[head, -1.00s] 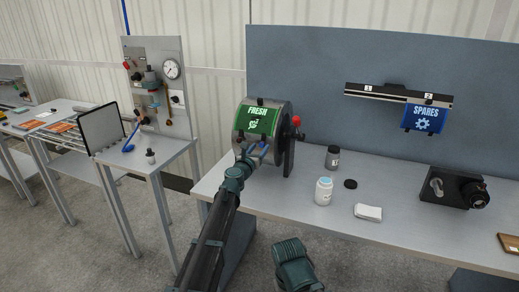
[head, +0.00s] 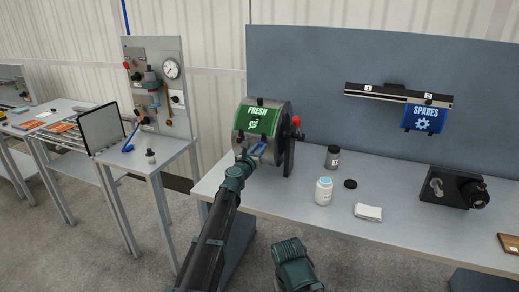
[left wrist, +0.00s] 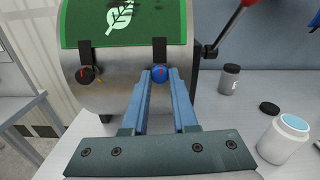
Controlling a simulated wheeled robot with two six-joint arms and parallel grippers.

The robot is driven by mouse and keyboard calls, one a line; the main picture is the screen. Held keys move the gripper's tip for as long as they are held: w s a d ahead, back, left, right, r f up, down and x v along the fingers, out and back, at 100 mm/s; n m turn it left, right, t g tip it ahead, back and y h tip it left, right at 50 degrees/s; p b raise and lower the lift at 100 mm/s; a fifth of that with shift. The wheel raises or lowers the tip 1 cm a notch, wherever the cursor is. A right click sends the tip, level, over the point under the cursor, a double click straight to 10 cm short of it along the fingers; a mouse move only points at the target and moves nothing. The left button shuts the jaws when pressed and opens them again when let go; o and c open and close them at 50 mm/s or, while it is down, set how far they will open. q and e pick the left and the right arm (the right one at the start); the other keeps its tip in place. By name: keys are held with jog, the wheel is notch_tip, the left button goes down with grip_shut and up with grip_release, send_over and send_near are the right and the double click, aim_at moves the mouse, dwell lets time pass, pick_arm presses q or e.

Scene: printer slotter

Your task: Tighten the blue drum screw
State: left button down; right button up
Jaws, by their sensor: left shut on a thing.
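The blue drum screw (left wrist: 160,74) is a round blue knob with a red mark, set below a black clip on the front of the steel drum (left wrist: 120,98). My left gripper (left wrist: 160,84) is shut on the blue screw, one finger on each side. In the head view my left gripper (head: 252,157) reaches the lower front of the drum (head: 281,110), and the screw is hard to make out there. A black screw (left wrist: 86,75) with a red mark sits to its left under another clip. Of my right arm only a dark green part shows at the bottom; its fingertips are out of view.
A green FRESH sheet (head: 258,119) covers the drum's upper front. A red-knobbed lever (head: 296,121) stands at its right. A dark jar (head: 332,157), a white jar (head: 324,191), a black lid (head: 351,184) and a white block (head: 368,211) lie right on the bench.

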pick_arm(q)
jog(key=m+h, duration=0.1)
jog(key=m, duration=0.3)
jog(key=shift+a+m, duration=0.1)
jog(key=shift+m, duration=0.2)
jog(key=m, duration=0.4)
jog(key=shift+g+p, duration=0.3)
jog(key=m, duration=0.3)
jog(key=shift+r+m+g+h+p, duration=0.1)
jog(key=shift+m+g+h+p, duration=0.25)
jog(key=shift+m+g+h, duration=0.05)
jog(key=m+p, duration=0.1)
jog(key=m, duration=0.2)
jog(key=shift+w+m, duration=0.1)
jog(key=shift+m, duration=0.3)
jog(key=m+g+p, duration=0.1)
jog(key=m, duration=0.4)
jog(key=shift+r+m, duration=0.15)
jog(key=shift+m, duration=0.15)
jog(key=m+p, duration=0.1)
jog(key=m, duration=0.4)
jog(key=shift+y, duration=0.3)
